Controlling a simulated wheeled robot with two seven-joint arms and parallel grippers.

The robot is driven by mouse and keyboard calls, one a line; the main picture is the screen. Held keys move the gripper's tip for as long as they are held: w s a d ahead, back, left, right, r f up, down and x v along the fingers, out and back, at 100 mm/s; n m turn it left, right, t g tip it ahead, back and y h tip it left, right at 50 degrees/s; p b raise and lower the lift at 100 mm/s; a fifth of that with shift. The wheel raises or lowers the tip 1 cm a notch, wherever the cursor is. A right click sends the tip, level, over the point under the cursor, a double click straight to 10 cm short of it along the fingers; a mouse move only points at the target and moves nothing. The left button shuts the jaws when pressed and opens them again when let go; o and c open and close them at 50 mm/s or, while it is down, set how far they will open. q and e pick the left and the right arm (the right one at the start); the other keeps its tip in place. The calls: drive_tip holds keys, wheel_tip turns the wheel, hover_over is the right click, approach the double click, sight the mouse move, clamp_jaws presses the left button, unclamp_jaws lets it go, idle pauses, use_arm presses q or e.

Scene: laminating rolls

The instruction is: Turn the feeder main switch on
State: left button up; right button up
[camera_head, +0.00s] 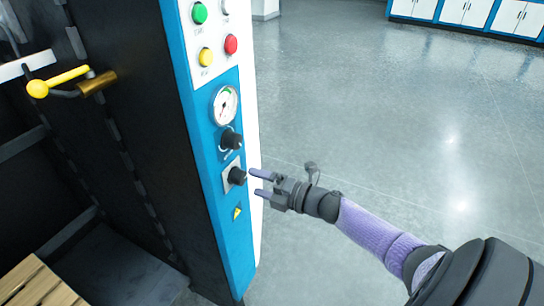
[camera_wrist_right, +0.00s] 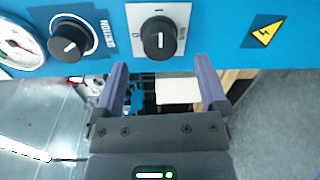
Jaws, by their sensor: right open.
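The feeder main switch appears to be the black rotary knob (camera_head: 237,176) on a pale square plate, low on the blue panel. In the right wrist view the knob (camera_wrist_right: 159,38) sits at the top centre, with a white pointer line running about up and down; the marks around it are too small to read surely. My right gripper (camera_head: 256,183) is open and empty, just right of the knob and pointing at it. In the wrist view its fingers (camera_wrist_right: 161,68) lie either side below the knob, apart from it. My left gripper is not in view.
Above the switch are a suction knob (camera_head: 231,139), a round gauge (camera_head: 225,105) and coloured buttons, including a red one (camera_head: 231,44). A yellow warning label (camera_head: 237,213) is below. A yellow-handled lever (camera_head: 58,80) is at left. Open floor (camera_head: 400,120) lies to the right.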

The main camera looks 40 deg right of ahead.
drive_tip(key=v, duration=0.5)
drive_tip(key=shift+s+p, duration=0.15)
drive_tip(key=shift+p, duration=0.25)
drive_tip(key=s+f+m+g+h, duration=0.2)
drive_tip(key=s+f+m, duration=0.3)
drive_tip(key=f, duration=0.3)
drive_tip(key=s+a+f+m+g+h, duration=0.1)
drive_tip(key=s+f+m+g+h, duration=0.2)
drive_tip(key=s+f+m, duration=0.35)
drive_tip(key=s+f+m+g+h, duration=0.2)
drive_tip(key=s+f+m, duration=0.15)
drive_tip(key=f, duration=0.65)
drive_tip(key=s+a+f+m+g, duration=0.2)
drive_tip(key=s+a+f+g, duration=0.1)
drive_tip(key=s, duration=0.4)
drive_tip(key=s+a+f+m+g, duration=0.2)
drive_tip(key=s+a+f+g, duration=0.1)
drive_tip(key=s, duration=0.5)
drive_tip(key=s+a+f+m+g, duration=0.2)
drive_tip(key=s+a+f+g, duration=0.1)
drive_tip(key=s+a, duration=0.2)
drive_tip(key=s, duration=0.2)
drive_tip(key=shift+s+a+m, duration=0.25)
drive_tip(key=shift+s+m, duration=0.05)
drive_tip(key=shift+s, duration=0.1)
